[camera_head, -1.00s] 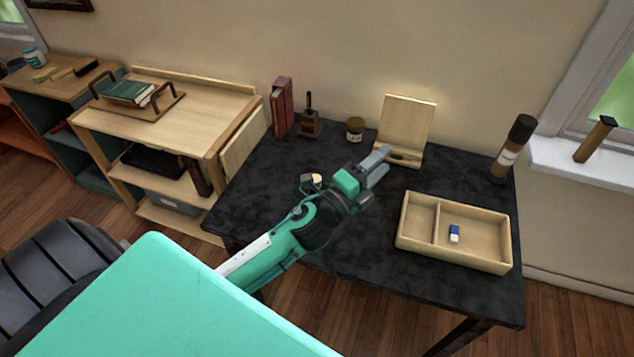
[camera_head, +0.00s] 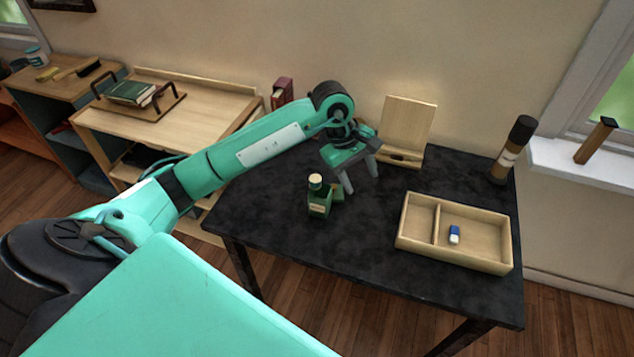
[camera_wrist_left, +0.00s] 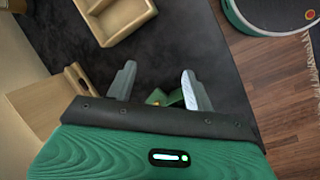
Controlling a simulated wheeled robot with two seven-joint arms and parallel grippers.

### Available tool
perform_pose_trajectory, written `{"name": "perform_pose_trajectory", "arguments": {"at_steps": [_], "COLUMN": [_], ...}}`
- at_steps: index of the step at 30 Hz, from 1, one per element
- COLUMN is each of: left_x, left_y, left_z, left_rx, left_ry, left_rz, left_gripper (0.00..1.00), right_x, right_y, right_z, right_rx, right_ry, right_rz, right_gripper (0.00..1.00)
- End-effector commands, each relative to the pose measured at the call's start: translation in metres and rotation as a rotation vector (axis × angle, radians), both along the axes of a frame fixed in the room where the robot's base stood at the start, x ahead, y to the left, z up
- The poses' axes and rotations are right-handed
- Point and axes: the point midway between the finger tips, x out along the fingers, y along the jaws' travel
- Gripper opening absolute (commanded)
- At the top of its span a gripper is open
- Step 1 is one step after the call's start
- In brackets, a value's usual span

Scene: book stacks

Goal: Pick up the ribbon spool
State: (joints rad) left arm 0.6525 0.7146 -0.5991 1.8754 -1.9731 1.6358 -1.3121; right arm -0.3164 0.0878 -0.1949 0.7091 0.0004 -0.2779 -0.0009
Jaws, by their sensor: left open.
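A small green object (camera_head: 338,190) sits on the dark table, partly behind a green bottle with a pale cap (camera_head: 318,198). It may be the ribbon spool, but it is too small and covered to be sure. My left gripper (camera_head: 361,182) is open and empty, pointing down above the table just right of and behind this object. In the left wrist view, small green shapes (camera_wrist_left: 157,97) show between the open fingers, close to the right finger, which hides part of them. My right gripper is out of view.
A shallow two-part wooden tray (camera_head: 470,263) holding a blue-and-white eraser (camera_head: 454,234) lies at right. A wooden stand (camera_head: 408,125) is behind my gripper. A dark cylinder (camera_head: 512,148) stands at the back right. The table's front middle is clear.

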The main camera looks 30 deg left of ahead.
Motion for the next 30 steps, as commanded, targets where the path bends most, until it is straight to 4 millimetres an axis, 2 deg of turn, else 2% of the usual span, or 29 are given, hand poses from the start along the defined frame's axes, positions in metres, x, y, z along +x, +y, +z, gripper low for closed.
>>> {"name": "perform_pose_trajectory", "arguments": {"at_steps": [1,3,6,9,14,24,30], "left_x": [0.006,0.009,0.010,0.010,0.010,0.014,0.016], "left_y": [0.025,0.055,0.087,0.105,0.114,0.120,0.123], "left_z": [0.006,0.012,0.023,0.030,0.023,-0.037,-0.052], "left_rx": [0.108,0.241,0.379,0.454,0.484,0.479,0.480], "left_ry": [-0.005,0.001,0.018,0.035,0.046,0.046,0.043], "left_rz": [-0.009,-0.018,-0.023,-0.022,-0.020,-0.020,-0.019], "left_gripper": [0.53,0.53,0.53,0.53,0.53,0.53,0.53], "right_x": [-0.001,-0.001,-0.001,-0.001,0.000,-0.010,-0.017], "right_y": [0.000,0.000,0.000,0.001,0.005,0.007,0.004], "right_z": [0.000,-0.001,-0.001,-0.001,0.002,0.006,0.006], "right_rx": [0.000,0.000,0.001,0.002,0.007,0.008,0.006], "right_ry": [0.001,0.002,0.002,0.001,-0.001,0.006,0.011], "right_rz": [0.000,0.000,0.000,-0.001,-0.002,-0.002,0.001], "right_gripper": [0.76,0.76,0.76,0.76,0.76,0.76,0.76]}}
